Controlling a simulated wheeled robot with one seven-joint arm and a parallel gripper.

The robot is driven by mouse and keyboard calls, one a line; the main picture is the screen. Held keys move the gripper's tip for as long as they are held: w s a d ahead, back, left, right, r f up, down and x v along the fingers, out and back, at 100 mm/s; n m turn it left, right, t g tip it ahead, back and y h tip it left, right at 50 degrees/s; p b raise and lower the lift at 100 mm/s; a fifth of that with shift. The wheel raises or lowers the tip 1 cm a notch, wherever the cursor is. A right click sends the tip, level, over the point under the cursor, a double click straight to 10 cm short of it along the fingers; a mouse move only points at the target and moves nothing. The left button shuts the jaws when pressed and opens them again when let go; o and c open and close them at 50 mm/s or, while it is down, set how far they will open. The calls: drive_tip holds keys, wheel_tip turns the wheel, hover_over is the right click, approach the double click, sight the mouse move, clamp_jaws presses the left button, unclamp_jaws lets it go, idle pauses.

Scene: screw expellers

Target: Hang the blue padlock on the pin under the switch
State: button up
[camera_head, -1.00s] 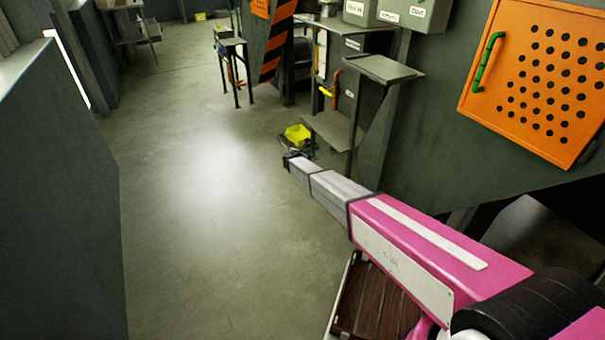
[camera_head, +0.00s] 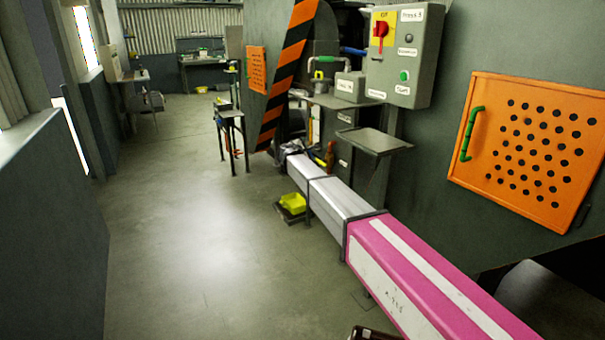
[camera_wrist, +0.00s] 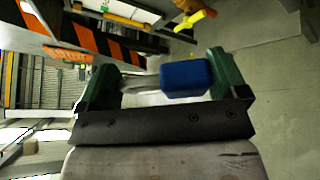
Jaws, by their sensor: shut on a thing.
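The blue padlock (camera_wrist: 186,78) is between the green fingers of my gripper (camera_wrist: 168,80) in the wrist view. It lies sideways, with its grey shackle (camera_wrist: 134,83) toward the left finger and its body against the right one. In the head view my gripper (camera_head: 289,149) is small and dark at the far end of my arm, and the padlock cannot be made out there. The red switch (camera_head: 380,33) sits on a yellow plate on a grey control box (camera_head: 414,62), up and to the right of my gripper. A pin under the switch is too small to tell.
A grey shelf (camera_head: 374,140) juts out below the control box, close to my arm. A striped orange-black guard (camera_head: 287,75) stands behind my gripper. The floor (camera_head: 190,220) to the left is clear.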

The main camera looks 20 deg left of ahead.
drive_tip(key=s+d+r+m+t+h, duration=0.1)
drive_tip(key=s+d+r+m, duration=0.35)
drive_tip(key=r, duration=0.85)
drive_tip(key=s+d+r+m+h, duration=0.1)
drive_tip(key=s+d+r+m, duration=0.1)
drive_tip(key=s+d+r, duration=0.75)
drive_tip(key=s+d+r+m+t+h, duration=0.1)
drive_tip(key=s+d+r+m, duration=0.25)
drive_tip(key=r, duration=1.25)
approach(380, 64)
drive_tip(key=shift+w+a, duration=1)
drive_tip(key=shift+a, duration=0.05)
drive_tip(key=shift+w+d, duration=1)
drive_tip(key=shift+w, duration=0.15)
drive_tip(key=shift+w+d, duration=0.95)
drive_tip(key=shift+w, duration=0.2)
